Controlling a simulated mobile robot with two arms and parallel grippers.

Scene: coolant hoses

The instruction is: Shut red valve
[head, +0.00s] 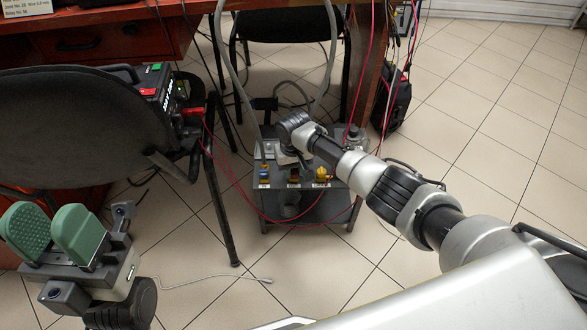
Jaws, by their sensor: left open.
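A low grey metal unit (335,206) stands on the tiled floor near the centre. Along its front edge are small labelled fittings: a blue one (264,176) at the left, a dark orange-brown one (293,178) in the middle and a yellow one (322,174) at the right. I cannot clearly make out a red valve among them. My right arm reaches in from the right, and its gripper (290,160) points down over the unit's top, just behind the middle fitting. Its fingers are too small and dark to judge. My left gripper (53,234), with green pads, is open and empty at lower left.
A black chair (75,125) stands at the left, close to my left gripper. Behind it is a black device (160,85) with red and green parts. Hoses and thin red cables hang around the unit. A black bag (397,100) leans at the desk's right; floor there is clear.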

